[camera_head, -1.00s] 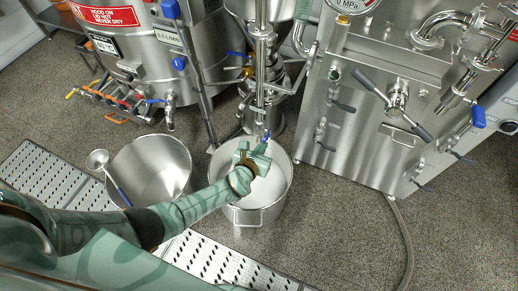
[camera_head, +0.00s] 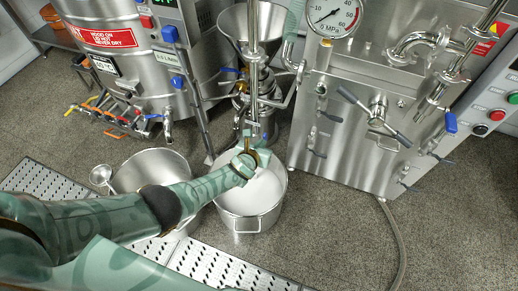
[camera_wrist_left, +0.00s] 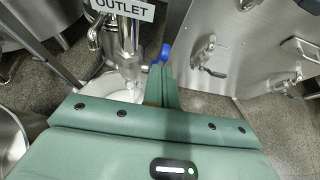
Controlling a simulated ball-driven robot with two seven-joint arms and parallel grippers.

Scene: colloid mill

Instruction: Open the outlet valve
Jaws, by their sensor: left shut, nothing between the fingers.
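The outlet valve shows in the left wrist view as a steel pipe (camera_wrist_left: 128,45) under a white OUTLET label (camera_wrist_left: 124,9). Its blue handle (camera_wrist_left: 165,52) is just beyond my fingertips; I cannot tell whether they touch it. In the head view, my left gripper (camera_head: 246,147) is at the mill's outlet, above a steel pot (camera_head: 240,222) with pale contents. The gripper is shut and empty; its fingers also show in the left wrist view (camera_wrist_left: 162,82). In the head view, my gripper and wrist hide much of the outlet. My right gripper is not in view.
A second steel pot (camera_head: 150,158) with a ladle (camera_head: 101,176) stands to the left, partly behind my left arm. A steel machine with a pressure gauge (camera_head: 333,15) stands to the right. A perforated floor grate (camera_head: 50,186) runs below.

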